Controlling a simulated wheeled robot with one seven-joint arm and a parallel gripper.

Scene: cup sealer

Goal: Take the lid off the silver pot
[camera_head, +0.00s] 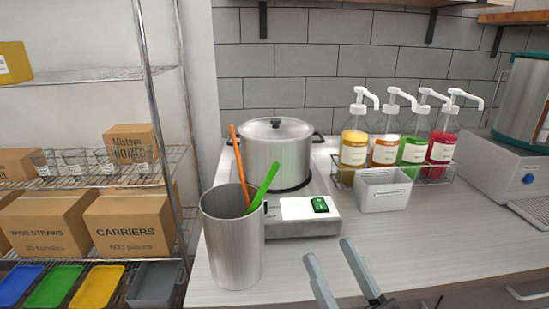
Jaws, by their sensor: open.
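The silver pot (262,160) stands on a hot plate (312,213) on the counter, its side handles at left and right. Its silver lid (255,130) sits on top, with a dark knob (276,122) at the middle. My gripper (327,255) is open and empty at the bottom of the picture, in front of the hot plate and to the right of the metal cup. It is well apart from the pot and lid.
A tall metal cup (232,245) with an orange and a green utensil stands in front of the pot, left. Several pump bottles (413,150) stand in a rack at right, behind a white bin (384,195). A machine (505,165) is at far right. The front right counter is clear.

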